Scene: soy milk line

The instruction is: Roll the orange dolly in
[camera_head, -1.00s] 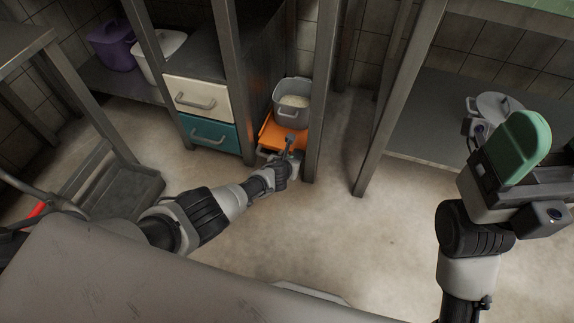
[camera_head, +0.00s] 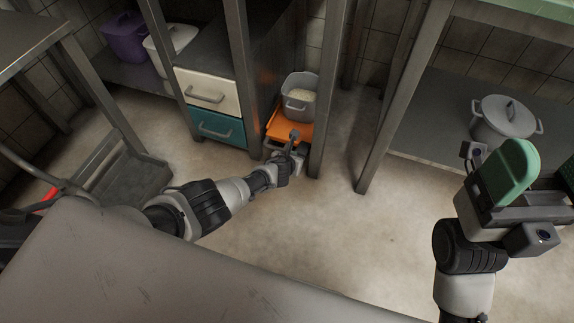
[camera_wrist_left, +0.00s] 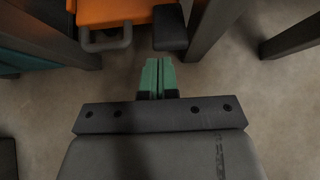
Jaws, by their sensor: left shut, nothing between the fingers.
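The orange dolly (camera_head: 287,127) stands on the floor in the narrow gap between the drawer unit and a steel table leg. It carries a grey pot (camera_head: 299,98) with pale contents. My left gripper (camera_head: 297,147) is at the dolly's front end. In the left wrist view, the left gripper's green fingers (camera_wrist_left: 157,77) are shut with nothing between them. The dolly (camera_wrist_left: 115,12) is just beyond them, with a grey handle (camera_wrist_left: 107,40) at its front left. Whether the fingers touch the dolly cannot be told. My right gripper (camera_head: 509,172) is raised at the right, its finger opening hidden.
The drawer unit has a cream drawer (camera_head: 207,91) and a teal drawer (camera_head: 217,127), both closed. Steel legs (camera_head: 330,90) flank the gap. A lidded pot (camera_head: 505,118) stands on the low shelf at right. The floor (camera_head: 300,225) in front is clear.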

